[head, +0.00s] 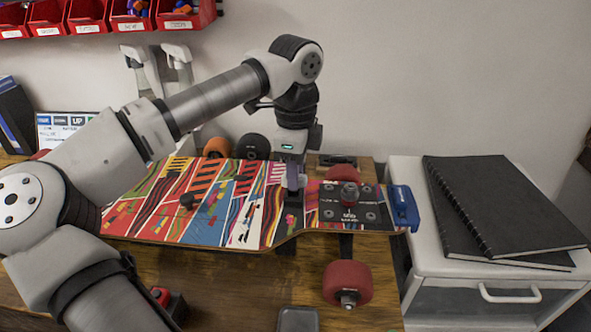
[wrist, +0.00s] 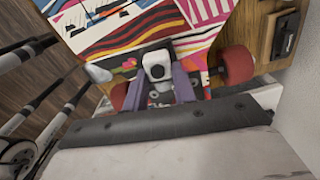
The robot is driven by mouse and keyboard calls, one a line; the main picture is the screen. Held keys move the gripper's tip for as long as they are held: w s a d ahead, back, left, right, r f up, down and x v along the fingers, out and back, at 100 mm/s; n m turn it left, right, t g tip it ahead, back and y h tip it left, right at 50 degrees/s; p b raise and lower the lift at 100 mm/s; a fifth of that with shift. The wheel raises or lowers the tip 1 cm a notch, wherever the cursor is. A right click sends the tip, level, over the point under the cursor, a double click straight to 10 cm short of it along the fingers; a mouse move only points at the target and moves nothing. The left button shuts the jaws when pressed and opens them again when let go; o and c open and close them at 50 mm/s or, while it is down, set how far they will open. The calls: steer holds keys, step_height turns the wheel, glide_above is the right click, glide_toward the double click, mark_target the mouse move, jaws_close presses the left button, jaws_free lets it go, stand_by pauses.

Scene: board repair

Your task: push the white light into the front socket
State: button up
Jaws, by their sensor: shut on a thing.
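My gripper (head: 292,186) points down over the patterned skateboard deck (head: 235,205), left of the truck plate. In the wrist view its purple fingers (wrist: 158,88) are shut around the white light (wrist: 157,66), a small white block with a dark round face. In the head view the light is mostly hidden by the fingers.
Red wheels (head: 347,283) flank the truck plate (head: 349,213) at the board's right end. A blue tool-like part (head: 403,208) is beside the board's right tip. Black notebooks (head: 500,210) lie on the white drawer cabinet (head: 450,255). Spray bottles (head: 178,65) stand behind.

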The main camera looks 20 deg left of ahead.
steer(key=shift+f+b, duration=1.05)
steer(key=shift+b, duration=0.15)
stand_by(1.7)
steer(key=o, duration=1.4)
steer(key=shift+r, duration=0.3)
steer(key=shift+r+p, duration=0.8)
steer(key=shift+r, duration=0.45)
steer(key=shift+r, duration=0.1)
steer(key=shift+r+p, duration=1.85)
steer(key=shift+r, duration=1.15)
